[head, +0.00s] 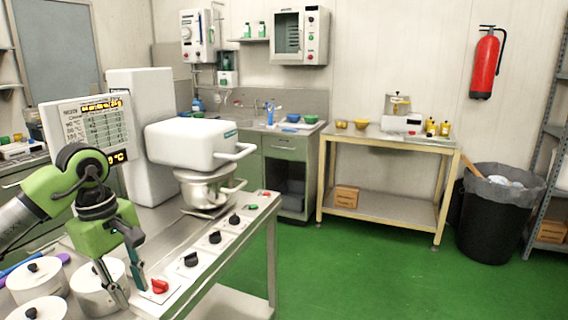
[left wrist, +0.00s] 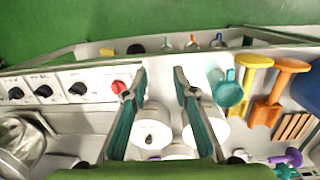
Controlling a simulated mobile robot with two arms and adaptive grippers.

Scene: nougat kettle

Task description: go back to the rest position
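My left gripper (head: 131,288) points down over the front left of the steel worktop, close to the red knob (head: 159,286) and the white lidded pots (head: 98,285). In the left wrist view my left gripper (left wrist: 158,88) has its two fingers apart with nothing between the tips. The red knob (left wrist: 119,87) shows there just left of one finger, and a white lidded pot (left wrist: 152,133) lies below and between the fingers. I cannot tell whether a finger touches the knob. The white mixer (head: 190,142) with its steel kettle (head: 208,190) stands behind the gripper. My right gripper is not in view.
A row of black knobs (head: 215,237) runs along the worktop's front edge. A display screen (head: 90,125) stands behind my left arm. Colored scoops (left wrist: 268,100) lie right of the pots. The green floor (head: 350,275) to the right is clear up to a black bin (head: 490,225).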

